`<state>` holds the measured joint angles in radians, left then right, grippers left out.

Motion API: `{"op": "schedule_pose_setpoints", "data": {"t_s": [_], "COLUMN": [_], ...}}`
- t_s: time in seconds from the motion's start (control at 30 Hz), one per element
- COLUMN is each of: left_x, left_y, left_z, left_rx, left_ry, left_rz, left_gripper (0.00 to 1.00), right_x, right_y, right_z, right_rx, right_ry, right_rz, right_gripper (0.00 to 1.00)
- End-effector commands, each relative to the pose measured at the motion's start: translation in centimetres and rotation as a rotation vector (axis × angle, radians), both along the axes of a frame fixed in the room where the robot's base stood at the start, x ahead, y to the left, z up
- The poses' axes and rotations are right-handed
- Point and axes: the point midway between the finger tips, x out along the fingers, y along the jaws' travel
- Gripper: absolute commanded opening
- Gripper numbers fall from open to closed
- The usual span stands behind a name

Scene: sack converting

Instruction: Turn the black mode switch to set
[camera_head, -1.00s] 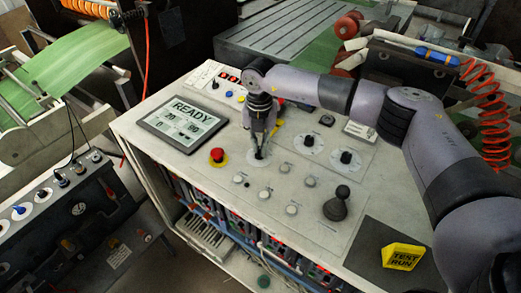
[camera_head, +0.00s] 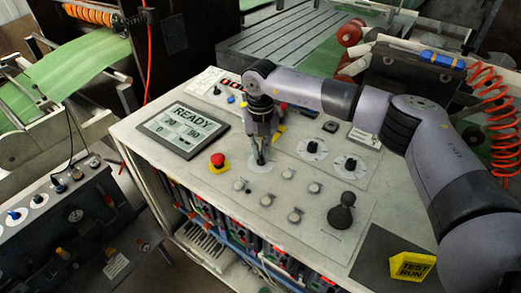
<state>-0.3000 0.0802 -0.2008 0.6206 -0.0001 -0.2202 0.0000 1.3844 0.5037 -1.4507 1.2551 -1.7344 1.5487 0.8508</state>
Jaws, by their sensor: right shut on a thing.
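The black mode switch (camera_head: 261,161) sits on a round pale dial plate on the sloping control panel, right of the red mushroom button. My right gripper (camera_head: 260,157) reaches down from above and is shut on the switch. The fingertips hide most of the knob, so I cannot read which position it points to. My left gripper is not in view.
The red button (camera_head: 218,161) and the READY screen (camera_head: 183,129) are left of my gripper. Two black dials (camera_head: 313,147) and a black ball-headed lever (camera_head: 342,211) are to the right. Several small buttons lie in front. A yellow TEST RUN block (camera_head: 412,266) is at front right.

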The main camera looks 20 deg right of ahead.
Motion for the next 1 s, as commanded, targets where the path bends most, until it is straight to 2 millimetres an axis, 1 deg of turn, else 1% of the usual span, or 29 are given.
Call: {"op": "schedule_pose_setpoints", "data": {"t_s": [0.07,0.1,0.37,0.63,0.73,0.87,1.0], "left_x": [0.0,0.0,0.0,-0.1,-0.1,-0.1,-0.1], "left_y": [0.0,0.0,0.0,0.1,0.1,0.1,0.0], "left_z": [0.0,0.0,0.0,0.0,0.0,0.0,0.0], "left_rx": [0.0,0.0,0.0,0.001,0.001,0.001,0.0], "left_ry": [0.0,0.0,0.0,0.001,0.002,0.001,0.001], "left_rz": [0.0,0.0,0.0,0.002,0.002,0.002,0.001], "left_gripper": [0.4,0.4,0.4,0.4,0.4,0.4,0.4], "right_x": [0.1,0.1,0.1,0.0,0.1,0.1,0.1], "right_y": [0.0,0.0,0.0,0.0,0.0,0.0,0.0], "right_z": [0.2,0.2,0.1,0.1,0.6,2.4,5.5], "right_rx": [0.001,0.001,0.001,0.0,0.001,0.001,0.001], "right_ry": [-0.003,-0.003,-0.002,-0.001,-0.002,-0.004,-0.006], "right_rz": [0.001,0.001,0.0,0.0,-0.001,0.0,0.001], "right_gripper": [0.0,0.11,0.28,0.28,0.28,0.28,0.28]}}
